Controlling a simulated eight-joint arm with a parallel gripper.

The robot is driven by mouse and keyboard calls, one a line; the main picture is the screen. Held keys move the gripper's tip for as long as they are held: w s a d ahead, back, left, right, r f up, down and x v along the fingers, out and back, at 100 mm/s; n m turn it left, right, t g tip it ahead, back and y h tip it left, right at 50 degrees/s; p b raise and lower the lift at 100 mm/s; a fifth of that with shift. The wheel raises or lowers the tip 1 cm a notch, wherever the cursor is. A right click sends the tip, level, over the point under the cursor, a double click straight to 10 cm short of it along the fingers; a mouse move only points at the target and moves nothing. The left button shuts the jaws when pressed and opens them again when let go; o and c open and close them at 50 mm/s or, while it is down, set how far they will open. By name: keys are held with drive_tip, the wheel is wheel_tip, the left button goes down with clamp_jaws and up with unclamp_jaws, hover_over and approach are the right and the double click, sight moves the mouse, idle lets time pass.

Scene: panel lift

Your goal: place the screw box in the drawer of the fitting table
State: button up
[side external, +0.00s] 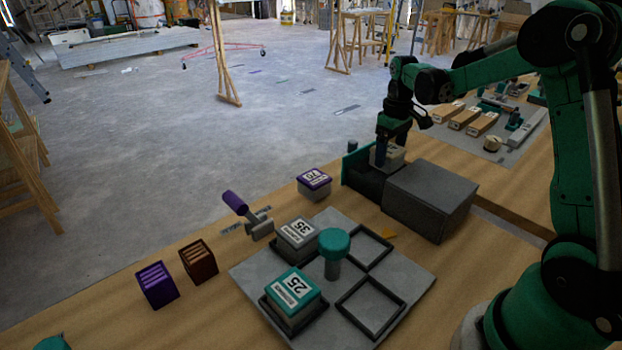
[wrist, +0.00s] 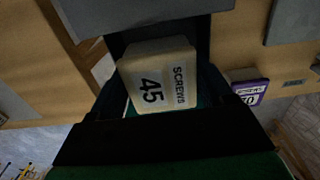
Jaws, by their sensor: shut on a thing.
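The screw box, with a pale lid marked "SCREWS 45" (wrist: 152,90), is between my gripper's fingers (wrist: 160,88). In the side view this box (side external: 387,157) is at or just over the pulled-out drawer (side external: 364,181), below my gripper (side external: 386,152). The drawer has a teal front (side external: 351,166) and a dark inside. It sticks out to the left of a grey cabinet (side external: 432,198) on the wooden table (side external: 215,300). My gripper points down and is shut on the box. I cannot tell whether the box touches the drawer floor.
A purple-lidded box (side external: 314,182) stands left of the drawer. A grey tray (side external: 400,258) with a teal knob (side external: 334,243) holds a grey-lidded box (side external: 297,236) and a teal-lidded box (side external: 292,293). Purple (side external: 158,285) and brown (side external: 199,262) blocks and a purple-handled tool (side external: 248,215) stand further left.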

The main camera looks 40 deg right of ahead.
sight(387, 173)
drive_tip(key=shift+f, duration=2.7)
drive_tip(key=o, duration=1.3)
drive_tip(key=shift+f, duration=0.15)
drive_tip(key=shift+c, duration=0.2)
